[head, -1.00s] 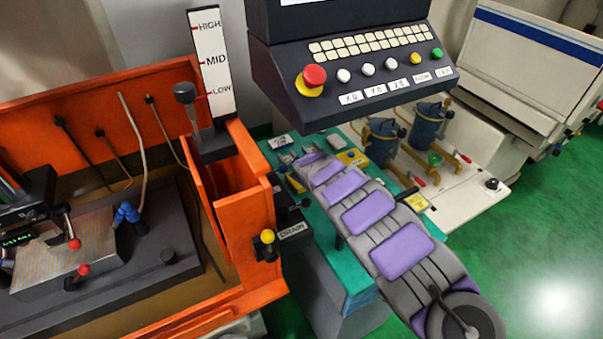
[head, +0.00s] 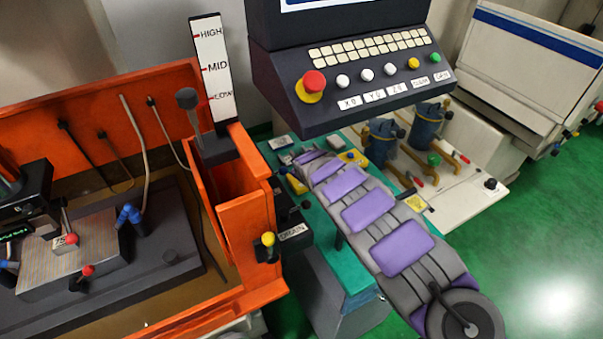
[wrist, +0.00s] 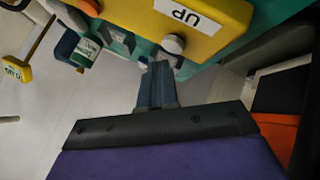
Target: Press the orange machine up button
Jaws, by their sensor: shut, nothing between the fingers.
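In the wrist view a yellow control box (wrist: 215,22) carries an upside-down UP label. A round pale button (wrist: 173,45) sits on its edge below the label. My gripper (wrist: 158,68) is shut and empty, its fingertips just below and slightly left of this button. I cannot tell whether they touch it. In the head view my arm reaches away over the teal bench, and its fingertips are too small to make out. A yellow box (head: 297,185) lies left of the arm's far end. The orange machine (head: 247,200) stands at left.
A black control panel (head: 350,90) with a red knob overhangs the teal bench (head: 340,285). A lever with a yellow knob (head: 268,239) and a DRAIN label sticks out from the orange machine. Blue cylindrical fixtures (head: 428,125) stand right of the arm. Green floor (head: 550,250) is clear at right.

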